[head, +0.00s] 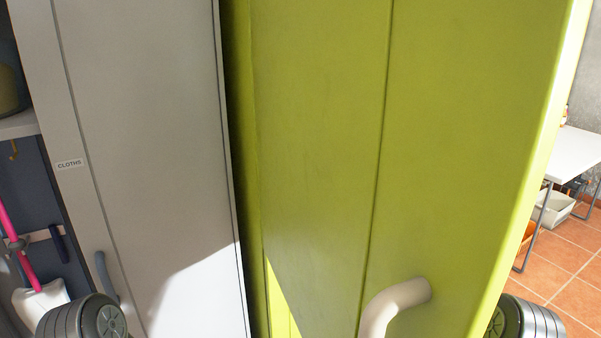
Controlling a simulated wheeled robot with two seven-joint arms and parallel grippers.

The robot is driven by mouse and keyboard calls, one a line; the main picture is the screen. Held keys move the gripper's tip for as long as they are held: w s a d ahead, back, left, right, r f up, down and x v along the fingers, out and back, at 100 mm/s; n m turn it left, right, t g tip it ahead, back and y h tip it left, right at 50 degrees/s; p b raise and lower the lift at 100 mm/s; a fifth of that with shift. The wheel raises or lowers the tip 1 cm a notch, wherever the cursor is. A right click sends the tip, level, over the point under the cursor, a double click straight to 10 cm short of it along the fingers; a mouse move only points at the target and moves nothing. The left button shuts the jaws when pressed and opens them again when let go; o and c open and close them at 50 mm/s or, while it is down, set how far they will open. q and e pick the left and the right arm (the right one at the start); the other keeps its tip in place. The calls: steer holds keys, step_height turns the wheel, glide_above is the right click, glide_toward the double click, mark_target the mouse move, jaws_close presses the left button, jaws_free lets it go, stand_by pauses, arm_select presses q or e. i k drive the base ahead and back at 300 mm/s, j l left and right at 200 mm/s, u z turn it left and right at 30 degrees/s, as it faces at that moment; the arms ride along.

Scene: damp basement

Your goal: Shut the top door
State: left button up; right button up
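A large lime-green door (320,130) fills the middle and right of the head view, very close to me. It has a vertical groove and a thick beige handle (395,302) low on its right part. Its slanting lower left edge stands in front of another green surface (281,305), so it appears to stand open, swung toward me. Its hinges are not clear. Neither of my grippers is in view; only rounded grey parts of my arms show at the bottom left and bottom right.
A pale grey cabinet (150,130) labelled CLOTHS stands directly left of the green one. Left of it, an open bay holds a pink-handled tool (17,248). At the right are a white table (575,155), a white bin (555,207) and open tiled floor (565,260).

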mark_target(404, 148)
steer(key=k+j+z, duration=0.2)
steer(key=k+z, duration=0.2)
steer(key=k, duration=0.25)
steer(key=k+z, duration=0.35)
steer(key=k, duration=0.25)
steer(key=k+j+u, duration=0.1)
steer(key=u, duration=0.3)
steer(key=k+j+u, duration=0.1)
steer(key=u, duration=0.3)
steer(key=j+u, duration=0.2)
steer(key=u, duration=0.2)
steer(key=k, duration=0.05)
